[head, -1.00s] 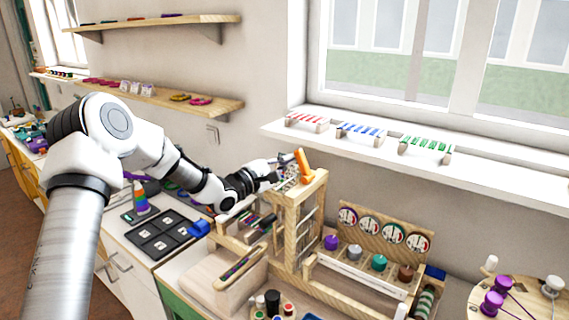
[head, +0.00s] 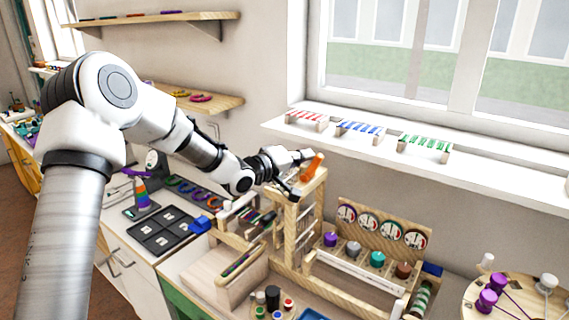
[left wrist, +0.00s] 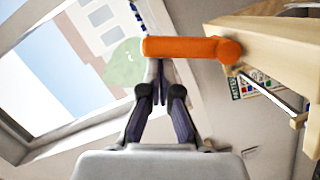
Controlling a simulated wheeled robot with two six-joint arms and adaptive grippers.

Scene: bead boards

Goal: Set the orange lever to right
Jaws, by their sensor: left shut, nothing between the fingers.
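The orange lever (head: 313,167) sits on top of a wooden frame (head: 291,225) in the head view. Its free end leans up and to the right. In the left wrist view the lever (left wrist: 185,48) lies across the picture, with its round pivot end at the right against the wood. My left gripper (head: 307,155) is shut and empty, beside the lever's upper part on its left. In the left wrist view the fingertips (left wrist: 160,68) come right up to the lever's bar; I cannot tell whether they touch it. My right gripper is not in view.
The window sill (head: 480,165) behind holds small red, blue and green bead racks. A board with round dials (head: 385,228) and coloured knobs stands right of the frame. A black tray (head: 160,232) lies at the left. The air above the dials is free.

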